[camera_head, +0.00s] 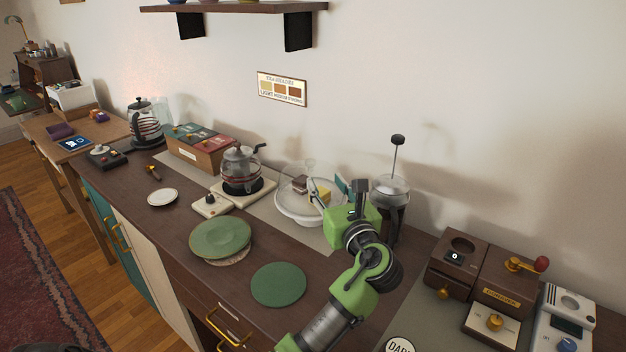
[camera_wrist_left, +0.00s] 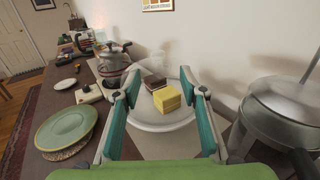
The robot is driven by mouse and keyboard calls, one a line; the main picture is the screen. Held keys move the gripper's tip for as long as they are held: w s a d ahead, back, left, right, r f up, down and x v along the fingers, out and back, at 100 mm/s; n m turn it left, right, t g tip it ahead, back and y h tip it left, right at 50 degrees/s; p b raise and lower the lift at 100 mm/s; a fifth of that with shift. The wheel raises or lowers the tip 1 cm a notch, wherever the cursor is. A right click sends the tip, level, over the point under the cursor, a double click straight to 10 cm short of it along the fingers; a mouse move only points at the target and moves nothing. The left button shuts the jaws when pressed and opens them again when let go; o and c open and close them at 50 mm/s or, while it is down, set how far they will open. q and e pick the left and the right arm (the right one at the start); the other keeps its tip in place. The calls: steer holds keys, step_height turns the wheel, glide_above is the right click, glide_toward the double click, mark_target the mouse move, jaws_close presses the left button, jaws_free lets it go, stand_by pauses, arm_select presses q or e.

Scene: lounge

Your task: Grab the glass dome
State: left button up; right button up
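The clear glass dome (camera_head: 292,181) is on a white cake stand (camera_head: 300,215) on the counter, by the wall. Its outline is faint. A yellow cake piece (camera_head: 320,192) and a dark brown piece (camera_head: 300,183) show through it. In the left wrist view the dome (camera_wrist_left: 172,78) shows faintly over the cakes, between and beyond my fingers. My left gripper (camera_head: 340,194) is just right of the dome. In the left wrist view its teal fingers (camera_wrist_left: 162,98) are spread wide with nothing gripped. I cannot tell whether they touch the dome. My right gripper is out of view.
A French press (camera_head: 390,190) stands close behind my left gripper. A glass kettle (camera_head: 241,168) on a burner is left of the dome. Green plates (camera_head: 220,238) and a green disc (camera_head: 279,284) lie in front. Wooden coffee grinder boxes (camera_head: 504,290) stand at right.

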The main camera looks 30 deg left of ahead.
mark_target(312, 165)
arm_select(q)
steer(key=x, duration=0.6)
steer(key=shift+a, duration=0.1)
steer(key=p+x, duration=0.1)
steer(key=x, duration=0.3)
steer(key=shift+a+r, duration=0.1)
steer(key=shift+a, duration=0.1)
steer(key=shift+w+a, duration=0.3)
steer(key=shift+a, duration=0.05)
steer(key=shift+d, duration=0.1)
jaws_close()
